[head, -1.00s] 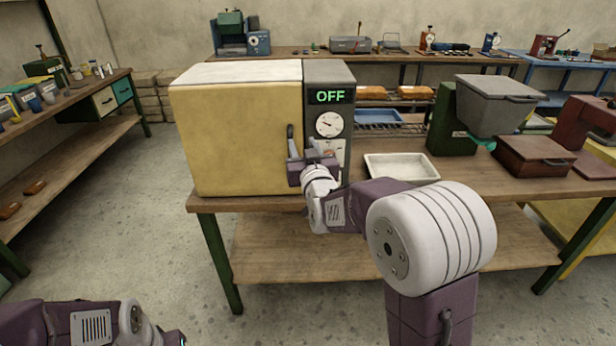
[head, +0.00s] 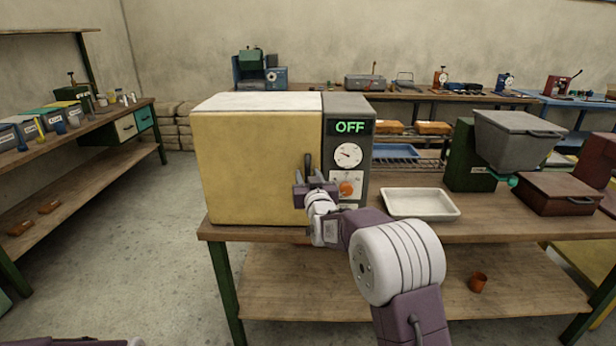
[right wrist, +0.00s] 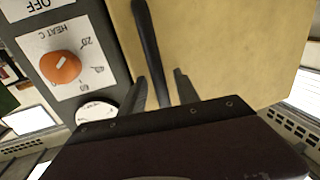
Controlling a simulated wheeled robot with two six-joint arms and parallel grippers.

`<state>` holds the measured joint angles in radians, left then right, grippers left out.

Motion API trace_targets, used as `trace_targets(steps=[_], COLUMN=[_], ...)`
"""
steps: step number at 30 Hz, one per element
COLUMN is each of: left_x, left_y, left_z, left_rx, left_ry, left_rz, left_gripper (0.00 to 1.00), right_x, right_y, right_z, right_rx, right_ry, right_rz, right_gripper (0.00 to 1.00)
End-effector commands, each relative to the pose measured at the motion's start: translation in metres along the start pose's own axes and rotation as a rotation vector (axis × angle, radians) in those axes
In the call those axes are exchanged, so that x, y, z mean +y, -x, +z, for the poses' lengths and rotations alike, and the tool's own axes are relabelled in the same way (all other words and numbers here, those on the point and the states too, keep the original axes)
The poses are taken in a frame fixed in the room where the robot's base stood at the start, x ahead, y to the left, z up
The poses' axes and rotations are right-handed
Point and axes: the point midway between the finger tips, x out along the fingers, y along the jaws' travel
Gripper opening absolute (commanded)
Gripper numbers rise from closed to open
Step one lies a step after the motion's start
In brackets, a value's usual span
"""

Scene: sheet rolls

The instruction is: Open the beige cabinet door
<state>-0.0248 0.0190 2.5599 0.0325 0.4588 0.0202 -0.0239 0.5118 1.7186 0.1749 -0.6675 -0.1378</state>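The beige cabinet door (head: 250,170) is the front of a box-shaped oven on the table, and it looks closed. Its dark upright handle (head: 308,163) is near the door's right edge. My right gripper (head: 315,178) is in front of the handle, fingers pointing at the door. In the right wrist view, the handle (right wrist: 150,45) runs between the two fingers (right wrist: 161,88), with a visible gap on each side. The right gripper is open. My left gripper is out of view; only a bit of my left arm shows at the bottom left.
A grey control panel (head: 360,115) reading OFF, with a dial and an orange knob (head: 346,189), adjoins the door. A white tray (head: 420,204) lies right on the table (head: 500,228). An orange cup (head: 478,283) stands on the lower shelf. Floor at left is clear.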

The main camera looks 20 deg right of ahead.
Motion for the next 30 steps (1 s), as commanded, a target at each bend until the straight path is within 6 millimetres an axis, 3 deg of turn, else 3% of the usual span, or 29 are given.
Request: trace_targets(steps=[5, 9, 10, 30], left_x=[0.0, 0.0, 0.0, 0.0], left_y=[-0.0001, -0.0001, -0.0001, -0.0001], left_z=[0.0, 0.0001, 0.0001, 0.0], left_rx=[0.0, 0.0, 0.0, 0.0], left_ry=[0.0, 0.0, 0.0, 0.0], left_rz=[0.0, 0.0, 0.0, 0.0], left_gripper=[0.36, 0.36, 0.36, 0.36], right_x=[0.0, -0.0001, 0.0, -0.0001], right_y=[-0.0002, -0.0001, 0.0, 0.0001], right_z=[0.0002, 0.0001, 0.0002, 0.0002], right_rx=[0.0, 0.0, 0.0, 0.0], right_ry=[0.0, 0.0, 0.0, 0.0], right_rz=[0.0, 0.0, 0.0, 0.0], right_gripper=[0.38, 0.04, 0.0, 0.0])
